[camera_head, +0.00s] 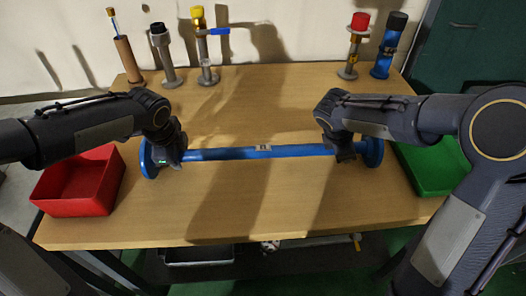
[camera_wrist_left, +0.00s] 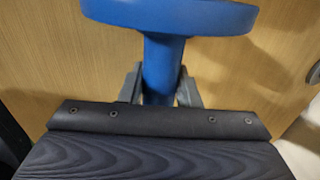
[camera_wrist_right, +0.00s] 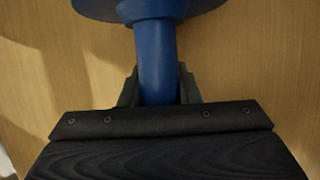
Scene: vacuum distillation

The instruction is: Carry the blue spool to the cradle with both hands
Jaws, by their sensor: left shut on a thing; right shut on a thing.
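The blue spool (camera_head: 235,153) is a long blue bar with a round flange at each end and a small pale label near its middle. It lies left to right across the wooden table; whether it touches the table I cannot tell. My left gripper (camera_head: 172,156) is shut on the bar just inside the left flange. The left wrist view shows the bar (camera_wrist_left: 162,70) between its fingers. My right gripper (camera_head: 345,152) is shut on the bar just inside the right flange. The right wrist view shows the bar (camera_wrist_right: 156,65) between its fingers. I cannot make out a cradle.
A red bin (camera_head: 80,190) is at the table's left edge and a green bin (camera_head: 432,165) at the right. Several upright fittings stand along the back edge, including a yellow-topped valve (camera_head: 200,45) and a red-topped one (camera_head: 354,45). The front middle of the table (camera_head: 260,205) is clear.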

